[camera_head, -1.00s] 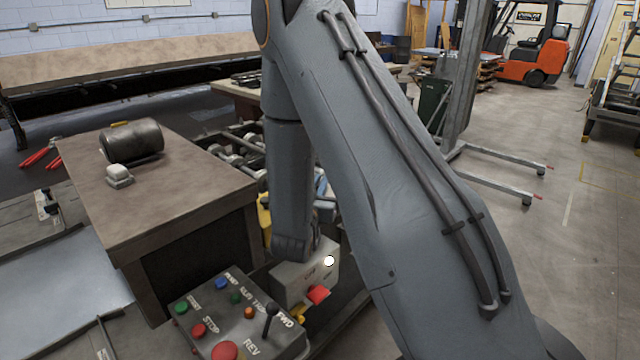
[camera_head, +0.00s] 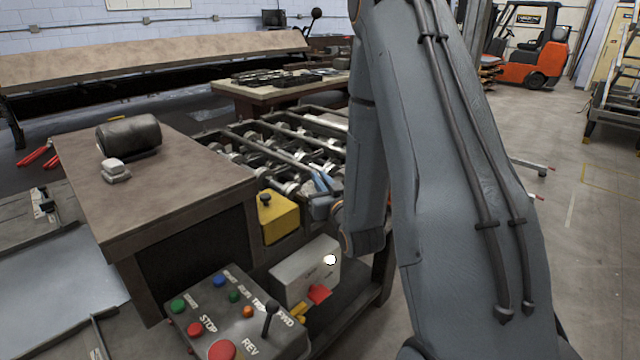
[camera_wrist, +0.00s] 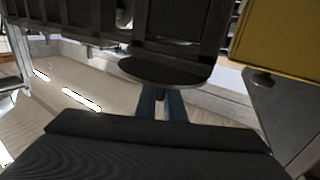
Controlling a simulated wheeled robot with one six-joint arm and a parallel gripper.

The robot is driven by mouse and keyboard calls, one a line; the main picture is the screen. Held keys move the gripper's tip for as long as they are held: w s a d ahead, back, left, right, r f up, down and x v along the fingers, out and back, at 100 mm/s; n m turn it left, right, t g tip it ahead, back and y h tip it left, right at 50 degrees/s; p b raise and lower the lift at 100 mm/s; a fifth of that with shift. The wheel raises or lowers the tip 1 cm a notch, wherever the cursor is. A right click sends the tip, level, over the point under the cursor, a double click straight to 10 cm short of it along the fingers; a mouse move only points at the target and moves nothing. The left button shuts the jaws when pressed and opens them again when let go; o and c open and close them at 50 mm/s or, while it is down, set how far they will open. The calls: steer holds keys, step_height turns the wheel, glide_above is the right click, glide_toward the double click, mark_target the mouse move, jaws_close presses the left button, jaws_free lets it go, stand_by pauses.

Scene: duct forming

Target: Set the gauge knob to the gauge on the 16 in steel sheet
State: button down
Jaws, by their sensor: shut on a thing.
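My gripper (camera_head: 325,192), with blue fingers, is at the front side of the roller machine (camera_head: 290,150), just right of the yellow box (camera_head: 281,218). In the wrist view my gripper (camera_wrist: 161,95) is shut on a dark round disc-like knob (camera_wrist: 165,71), which sits against a dark machine part. I cannot read any scale or pointer on it. The knob is hidden in the head view. A pale metal sheet (camera_head: 50,275) lies at the far left; no gauge marking is readable on it.
A grey control box (camera_head: 240,318) with buttons and a lever stands below. A lighter box with a red switch (camera_head: 305,270) hangs near my wrist. A brown table (camera_head: 190,195) stands left.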

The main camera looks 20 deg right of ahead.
mark_target(325, 182)
steer(key=n+y, duration=0.2)
steer(key=y, duration=0.2)
steer(key=n+g+y+b, duration=0.1)
steer(key=n+y, duration=0.2)
steer(key=y, duration=0.1)
stand_by(0.5)
steer(key=c, duration=1.9)
jaws_free()
steer(key=shift+a, duration=0.1)
steer(key=shift+o, duration=0.2)
steer(key=b+v, duration=0.2)
steer(key=v, duration=0.5)
steer(key=shift+s+d, duration=0.25)
steer(key=shift+s, duration=0.05)
